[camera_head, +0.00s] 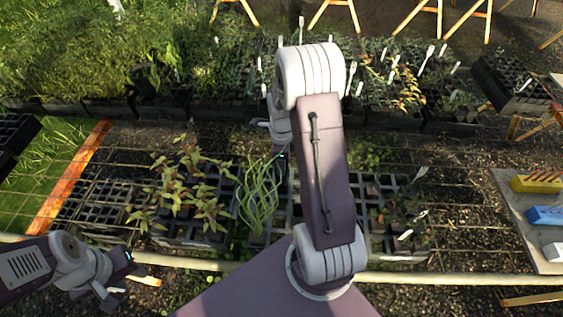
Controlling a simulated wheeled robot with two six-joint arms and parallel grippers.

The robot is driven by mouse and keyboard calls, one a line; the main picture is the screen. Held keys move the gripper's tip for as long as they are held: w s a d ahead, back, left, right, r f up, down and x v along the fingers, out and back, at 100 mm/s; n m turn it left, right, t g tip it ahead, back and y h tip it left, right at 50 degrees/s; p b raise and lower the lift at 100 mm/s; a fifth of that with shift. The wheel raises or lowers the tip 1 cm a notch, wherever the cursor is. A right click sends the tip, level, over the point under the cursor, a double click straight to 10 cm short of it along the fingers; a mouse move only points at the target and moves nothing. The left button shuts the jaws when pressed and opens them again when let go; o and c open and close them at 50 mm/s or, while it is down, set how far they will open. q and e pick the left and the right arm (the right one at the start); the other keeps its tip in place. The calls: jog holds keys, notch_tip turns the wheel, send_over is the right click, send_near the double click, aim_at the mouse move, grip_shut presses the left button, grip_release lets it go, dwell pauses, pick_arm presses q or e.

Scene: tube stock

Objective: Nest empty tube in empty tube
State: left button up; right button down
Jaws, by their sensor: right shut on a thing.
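Black trays of square tubes stand on the wire mesh bench. Many cells look empty in the left tray (88,207); the middle tray (190,236) holds leafy seedlings. The right tray (402,245) has a few plants and open cells. My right gripper (273,140) is over the back of the middle trays, mostly behind my own arm. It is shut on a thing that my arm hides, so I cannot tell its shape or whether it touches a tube. My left gripper (124,281) is open and empty at the front left, near the bench's front rail.
Grassy green strands (258,197) rise close to my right gripper. Dense potted plants (205,75) fill the back. A side board (510,205) at the right holds a yellow box (538,184) and a blue box (545,215). The front rail (450,279) runs across the near edge.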

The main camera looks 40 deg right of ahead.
dwell(0.4)
jog(key=shift+f+b, duration=2)
jog(key=shift+f, duration=1.2)
jog(key=c, duration=0.7)
grip_release()
notch_tip(320, 180, up, 9)
